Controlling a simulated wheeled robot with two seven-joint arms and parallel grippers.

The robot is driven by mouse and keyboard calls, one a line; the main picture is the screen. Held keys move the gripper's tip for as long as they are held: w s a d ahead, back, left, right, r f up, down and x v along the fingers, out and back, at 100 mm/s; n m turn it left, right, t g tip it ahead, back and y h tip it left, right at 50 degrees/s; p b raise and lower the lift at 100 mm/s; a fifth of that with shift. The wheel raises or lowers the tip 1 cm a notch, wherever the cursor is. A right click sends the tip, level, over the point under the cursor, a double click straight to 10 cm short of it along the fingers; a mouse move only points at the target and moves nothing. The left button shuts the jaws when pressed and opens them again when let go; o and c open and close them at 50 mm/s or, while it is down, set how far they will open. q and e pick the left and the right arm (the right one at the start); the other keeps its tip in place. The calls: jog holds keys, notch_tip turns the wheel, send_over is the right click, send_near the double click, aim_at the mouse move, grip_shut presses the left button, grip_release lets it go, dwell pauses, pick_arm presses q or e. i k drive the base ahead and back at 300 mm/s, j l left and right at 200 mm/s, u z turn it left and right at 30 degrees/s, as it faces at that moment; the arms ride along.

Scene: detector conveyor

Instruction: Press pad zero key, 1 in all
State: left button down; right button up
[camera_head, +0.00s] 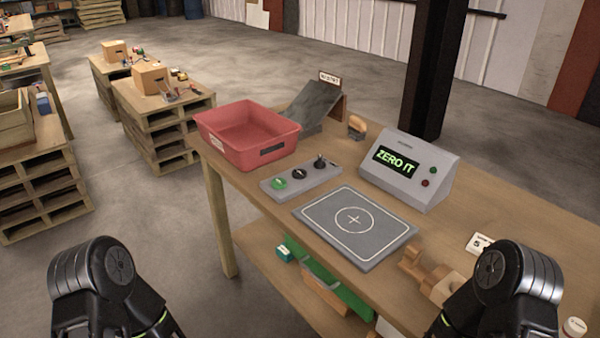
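A grey box with a sloped face (408,170) stands on the wooden bench, and its dark display reads "ZERO IT" in green. A green button and a red button sit to the right of the display. A flat grey pad (320,222) with a white circle and cross lies in front of it, with nothing on it. A grey strip (307,183) behind the pad carries a green round key (278,183), a dark round key (299,174) and a dark raised knob (320,163). Which is the zero key cannot be read. Only my arm links show at the bottom corners; both grippers are out of view.
A red bin (225,135) stands at the bench's back left, beside a dark ramp (312,108) with a sign. Wooden blocks (440,283) and a small white card (478,243) lie at the right. Pallet tables stand behind at the left.

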aim_at(298, 174)
jog(key=j+z, duration=0.15)
jog(key=z, duration=1.55)
jog(key=k+j, duration=0.3)
jog(key=j, duration=0.15)
jog(key=k+j, duration=0.3)
jog(key=j, duration=0.2)
jog(key=k+j, duration=0.3)
jog(key=j, duration=0.15)
